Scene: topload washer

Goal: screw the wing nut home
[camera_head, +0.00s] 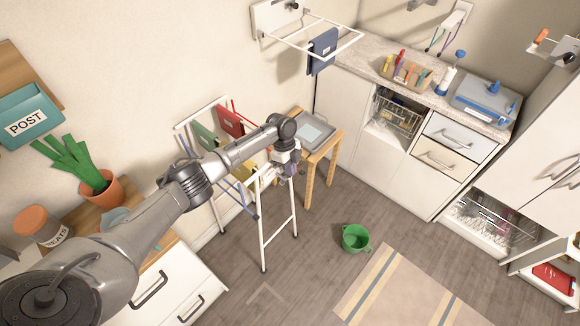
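My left arm reaches in from the lower left. Its gripper (287,168) points down beside the top of the white folding drying rack (265,240), in front of the small wooden table. I cannot pick out a wing nut with certainty anywhere. My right gripper is not in view.
A wooden table (328,150) with a grey tray stands behind the gripper. A green bucket (355,238) is on the floor, near a striped rug (395,290). White counters line the back right; a potted plant (98,190) stands at left. The floor around the bucket is clear.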

